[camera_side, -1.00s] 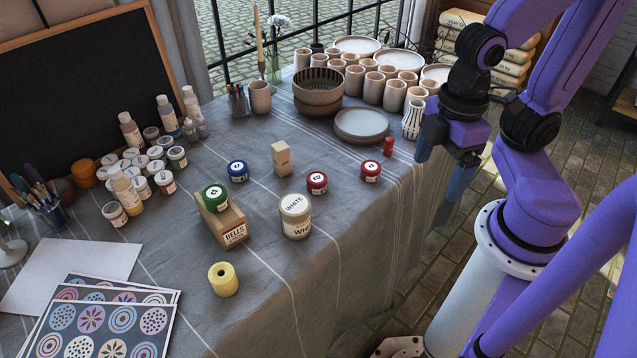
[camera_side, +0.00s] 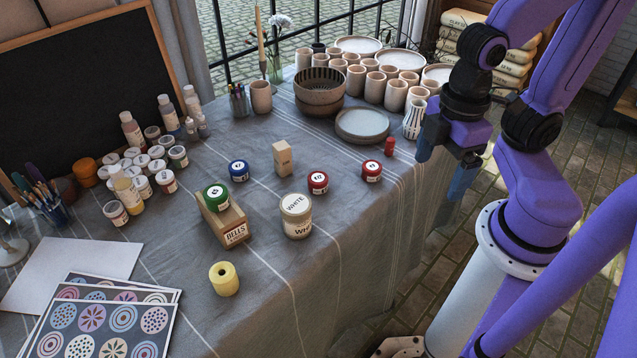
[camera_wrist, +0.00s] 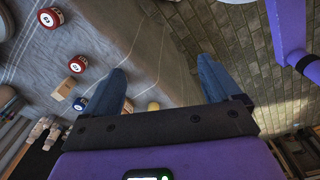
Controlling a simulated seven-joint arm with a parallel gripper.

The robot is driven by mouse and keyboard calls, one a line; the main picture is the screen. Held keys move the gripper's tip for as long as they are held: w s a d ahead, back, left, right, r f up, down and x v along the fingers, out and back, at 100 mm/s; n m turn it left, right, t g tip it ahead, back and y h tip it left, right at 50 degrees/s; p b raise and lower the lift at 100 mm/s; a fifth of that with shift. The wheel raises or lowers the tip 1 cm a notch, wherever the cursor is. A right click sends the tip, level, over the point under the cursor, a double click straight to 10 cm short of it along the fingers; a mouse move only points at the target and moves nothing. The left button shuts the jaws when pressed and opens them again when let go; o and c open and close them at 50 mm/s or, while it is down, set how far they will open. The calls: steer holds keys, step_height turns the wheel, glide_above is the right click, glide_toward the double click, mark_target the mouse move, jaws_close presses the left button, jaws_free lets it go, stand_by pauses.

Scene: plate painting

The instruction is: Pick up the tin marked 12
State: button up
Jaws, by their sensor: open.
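Two red tins stand on the grey cloth, a left one (camera_side: 317,182) and a right one (camera_side: 371,171). A blue tin (camera_side: 238,170) stands farther left, and a green tin (camera_side: 215,197) sits on a wooden block marked BELLS. Each has a white label, but the numbers are too small to read surely, so I cannot tell which is 12. The wrist view also shows two red tins, an upper one (camera_wrist: 50,18) and a lower one (camera_wrist: 77,64). My gripper (camera_side: 440,176) is open and empty, right of the tins, off the table's right edge.
A large WHITE jar (camera_side: 296,216) stands in front of the left red tin, and an upright wooden block (camera_side: 282,158) behind it. A small red cylinder (camera_side: 389,146) is behind the right red tin. Bowls and cups fill the back.

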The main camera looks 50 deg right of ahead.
steer(key=shift+f, duration=0.1)
steer(key=w+f+m+g+y, duration=0.2)
steer(key=w+f+m+y, duration=0.35)
steer(key=m, duration=0.55)
steer(key=w+f+m+g+y, duration=0.3)
steer(key=w+f+m+y, duration=0.3)
steer(key=m, duration=0.5)
steer(key=w+d+f+m+t+y, duration=0.1)
steer(key=w+d+f+m+t, duration=0.3)
steer(key=w+d+m+t, duration=0.5)
steer(key=m+t+h, duration=0.4)
steer(key=m+t, duration=0.2)
steer(key=m, duration=0.4)
glide_toward(327, 178)
steer(key=x, duration=0.7)
steer(key=shift+w+r, duration=0.1)
steer(key=shift+w, duration=0.15)
steer(key=shift+h, duration=0.25)
steer(key=shift+x, duration=2.75)
steer(key=shift+s+a, duration=0.1)
steer(key=shift+s, duration=0.05)
steer(key=c, duration=1.1)
